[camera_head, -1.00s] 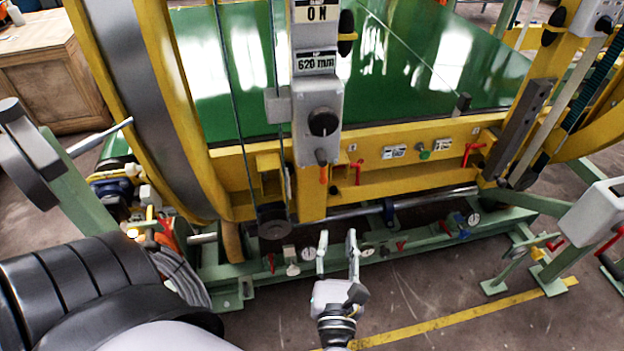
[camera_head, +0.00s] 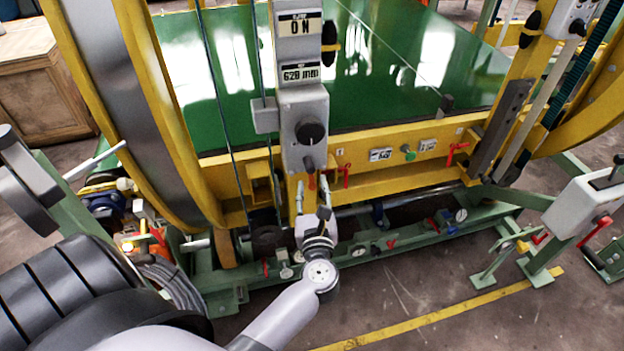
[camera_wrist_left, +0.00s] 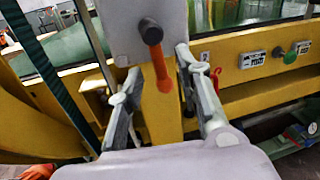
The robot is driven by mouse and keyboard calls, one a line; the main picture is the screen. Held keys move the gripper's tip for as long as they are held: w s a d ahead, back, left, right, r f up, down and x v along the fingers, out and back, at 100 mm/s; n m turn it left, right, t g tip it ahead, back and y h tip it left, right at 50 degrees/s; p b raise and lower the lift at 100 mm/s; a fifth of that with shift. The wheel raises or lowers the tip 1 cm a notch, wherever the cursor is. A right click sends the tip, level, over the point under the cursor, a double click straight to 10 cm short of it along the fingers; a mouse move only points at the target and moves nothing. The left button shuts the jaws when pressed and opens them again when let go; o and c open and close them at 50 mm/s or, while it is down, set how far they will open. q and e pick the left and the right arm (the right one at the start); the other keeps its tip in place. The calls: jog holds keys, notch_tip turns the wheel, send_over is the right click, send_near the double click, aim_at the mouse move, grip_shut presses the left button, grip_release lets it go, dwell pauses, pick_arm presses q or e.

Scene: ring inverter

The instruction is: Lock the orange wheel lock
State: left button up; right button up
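The orange wheel lock is a small orange lever (camera_wrist_left: 160,68) with a dark knob, in front of a yellow post below a grey control box. In the head view only a bit of its orange (camera_head: 312,182) shows, just under the box (camera_head: 305,128). My left gripper (camera_head: 311,190) is raised in front of the post, below the box. In the left wrist view its two fingers (camera_wrist_left: 158,72) are spread on either side of the lever, with visible gaps. It is open and holds nothing. My right gripper is not in view.
Red levers (camera_head: 347,172) and a green button (camera_head: 410,156) sit on the yellow beam to the right. A green lower rail (camera_head: 350,254) with gauges runs below. A large yellow ring (camera_head: 150,110) stands at the left. The floor in front is open.

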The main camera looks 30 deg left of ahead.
pick_arm(q)
jog(key=shift+x, duration=1.15)
jog(key=shift+c, duration=0.4)
grip_shut()
